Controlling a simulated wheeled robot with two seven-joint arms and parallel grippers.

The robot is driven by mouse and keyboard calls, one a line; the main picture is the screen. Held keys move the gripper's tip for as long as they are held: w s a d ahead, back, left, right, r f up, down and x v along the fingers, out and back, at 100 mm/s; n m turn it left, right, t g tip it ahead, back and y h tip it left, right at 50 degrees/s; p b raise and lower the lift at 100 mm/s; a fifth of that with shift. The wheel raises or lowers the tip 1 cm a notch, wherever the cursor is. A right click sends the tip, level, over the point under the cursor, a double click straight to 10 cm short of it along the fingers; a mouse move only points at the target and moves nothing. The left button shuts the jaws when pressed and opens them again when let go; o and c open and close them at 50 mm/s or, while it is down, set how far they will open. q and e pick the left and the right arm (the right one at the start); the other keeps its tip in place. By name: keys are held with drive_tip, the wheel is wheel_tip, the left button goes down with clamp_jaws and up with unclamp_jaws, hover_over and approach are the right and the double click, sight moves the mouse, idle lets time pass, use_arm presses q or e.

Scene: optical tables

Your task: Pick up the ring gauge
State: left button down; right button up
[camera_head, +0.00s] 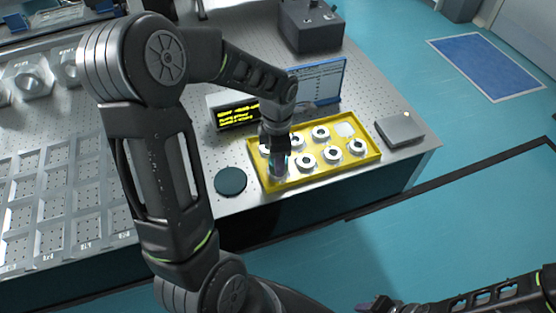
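A yellow tray (318,177) near the table's front edge holds several ring gauges, silvery rings with dark centres. In the back row are ring gauges (320,132) and (297,139); in the front row are others (306,161), (332,153) and (357,147). My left gripper (277,165) points down at the tray's front left corner, over or around a silvery ring there. Its fingers and that ring overlap, so I cannot tell whether it grips it. My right gripper (376,305) is at the bottom edge, partly cut off, over the floor and away from the tray.
A small display with yellow text (236,115) and a blue-white panel (320,82) stand behind the tray. A dark round pad (230,181) lies left of it, a grey square block (400,129) right. Slotted racks (62,200) fill the left. A dark box (311,27) stands behind.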

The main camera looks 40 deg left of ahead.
use_arm(q)
wheel_tip(320, 180, up, 10)
drive_tip(key=shift+b, duration=0.5)
use_arm(e)
drive_tip(key=shift+f, duration=0.45)
